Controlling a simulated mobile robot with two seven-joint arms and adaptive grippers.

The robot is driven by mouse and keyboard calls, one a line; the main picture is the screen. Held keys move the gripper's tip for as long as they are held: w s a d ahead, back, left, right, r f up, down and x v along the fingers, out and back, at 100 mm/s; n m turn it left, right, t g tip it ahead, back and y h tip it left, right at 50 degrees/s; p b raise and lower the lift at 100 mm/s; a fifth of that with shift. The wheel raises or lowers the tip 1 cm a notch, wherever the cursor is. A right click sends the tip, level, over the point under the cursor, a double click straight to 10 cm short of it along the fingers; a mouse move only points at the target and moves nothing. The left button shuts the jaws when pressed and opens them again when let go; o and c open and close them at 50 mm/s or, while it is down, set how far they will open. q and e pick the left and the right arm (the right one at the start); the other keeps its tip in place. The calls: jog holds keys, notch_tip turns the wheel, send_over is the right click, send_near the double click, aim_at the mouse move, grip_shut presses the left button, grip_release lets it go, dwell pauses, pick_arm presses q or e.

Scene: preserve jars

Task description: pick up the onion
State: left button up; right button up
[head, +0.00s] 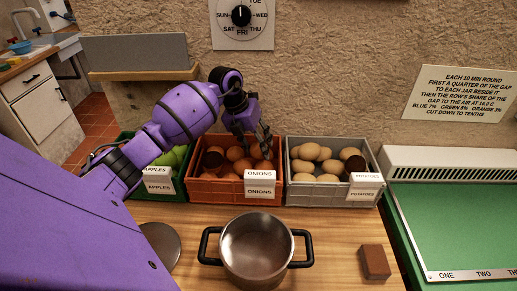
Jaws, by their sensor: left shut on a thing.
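Several brown-orange onions (236,153) lie in an orange crate (222,190) labelled ONIONS, at the back middle of the wooden counter. My left gripper (265,150) reaches down from above into the right part of this crate. Its fingers are shut on an onion (257,151), partly hidden by the fingers and the crate's front label. I cannot tell whether the held onion touches the others. My right gripper is not in view.
A green crate of apples (173,188) stands left of the onions and a grey crate of potatoes (300,189) right. A two-handled metal pot (256,250) stands in front. A brown block (375,262) lies at right, beside a green board (460,225). Bare counter (335,235) lies between pot and block.

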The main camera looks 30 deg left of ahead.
pick_arm(q)
jog(key=shift+r, duration=0.15)
jog(key=shift+r, duration=0.2)
notch_tip(320, 180, up, 2)
jog(key=shift+r, duration=0.1)
jog(key=s+d+r+p, duration=0.1)
jog(key=s+d+r, duration=0.1)
jog(key=s+r, duration=0.55)
jog(key=s+d+r+p, duration=0.1)
jog(key=s+r, duration=0.3)
jog(key=s, duration=0.6)
jog(key=s+d+f, duration=0.9)
jog(key=s, duration=0.1)
jog(key=shift+s+d, duration=0.25)
jog(key=shift+d, duration=0.05)
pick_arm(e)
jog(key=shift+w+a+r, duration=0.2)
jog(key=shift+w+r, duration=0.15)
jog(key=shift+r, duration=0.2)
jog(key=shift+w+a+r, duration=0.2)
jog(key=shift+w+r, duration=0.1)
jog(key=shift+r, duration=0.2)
